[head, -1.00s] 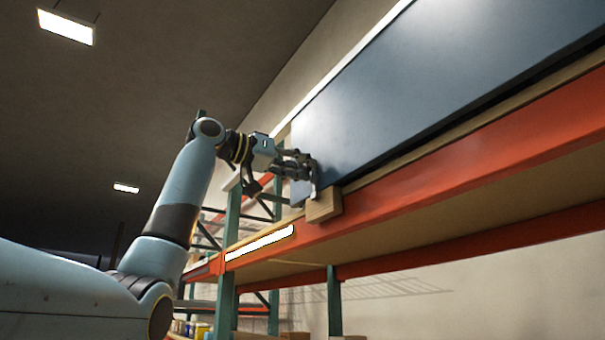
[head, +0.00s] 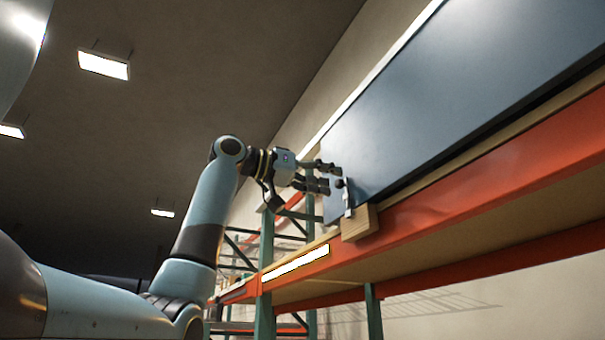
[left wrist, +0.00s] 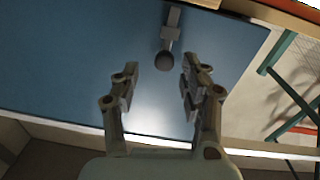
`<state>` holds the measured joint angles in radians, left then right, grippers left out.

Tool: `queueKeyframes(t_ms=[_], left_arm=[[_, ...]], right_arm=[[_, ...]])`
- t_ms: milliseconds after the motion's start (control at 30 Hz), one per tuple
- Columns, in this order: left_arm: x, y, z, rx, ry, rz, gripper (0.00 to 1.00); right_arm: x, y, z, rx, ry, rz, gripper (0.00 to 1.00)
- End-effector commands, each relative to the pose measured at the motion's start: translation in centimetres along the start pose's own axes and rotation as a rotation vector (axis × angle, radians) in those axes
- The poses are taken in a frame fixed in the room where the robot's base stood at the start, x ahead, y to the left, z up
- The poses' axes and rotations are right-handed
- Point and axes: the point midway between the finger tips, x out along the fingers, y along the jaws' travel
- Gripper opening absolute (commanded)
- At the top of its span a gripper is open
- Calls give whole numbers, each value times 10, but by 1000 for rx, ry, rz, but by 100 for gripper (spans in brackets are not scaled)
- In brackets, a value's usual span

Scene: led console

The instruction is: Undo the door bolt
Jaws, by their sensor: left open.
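The blue-grey door panel (head: 440,85) stands at the edge of the orange shelf. The bolt (head: 348,198) is a narrow metal strip with a dark round knob, at the panel's lower left corner above a wooden block (head: 359,222). In the left wrist view the bolt (left wrist: 171,38) and its knob (left wrist: 166,61) lie ahead, between the lines of my fingers. My left gripper (head: 332,178) is open and empty beside the knob. In the wrist view my left gripper (left wrist: 160,72) shows a gap around the knob. I cannot tell whether the bolt sits in the block.
The orange shelf beam (head: 480,185) runs below the panel, with a white label strip (head: 295,263) at its left. Green rack posts (head: 266,250) stand at the left and below.

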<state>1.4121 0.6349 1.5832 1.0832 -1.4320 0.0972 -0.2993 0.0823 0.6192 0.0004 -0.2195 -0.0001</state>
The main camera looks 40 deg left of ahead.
Motion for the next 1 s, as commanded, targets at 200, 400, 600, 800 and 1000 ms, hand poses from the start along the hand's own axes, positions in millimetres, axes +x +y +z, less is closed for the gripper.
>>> queueKeyframes(t_ms=[200,400,600,800,1000], left_arm=[[-52,-1,0,3,-1,-7,44],[-84,-1,0,2,0,-4,44],[-93,0,0,0,0,0,44],[-93,1,0,0,0,0,44],[-93,1,0,0,0,0,44]], right_arm=[[0,-1,0,0,0,-1,40],[0,-2,0,0,0,-2,40],[0,-2,0,1,0,-2,40],[0,-2,0,1,0,-2,40],[0,-2,0,0,0,-2,40]])
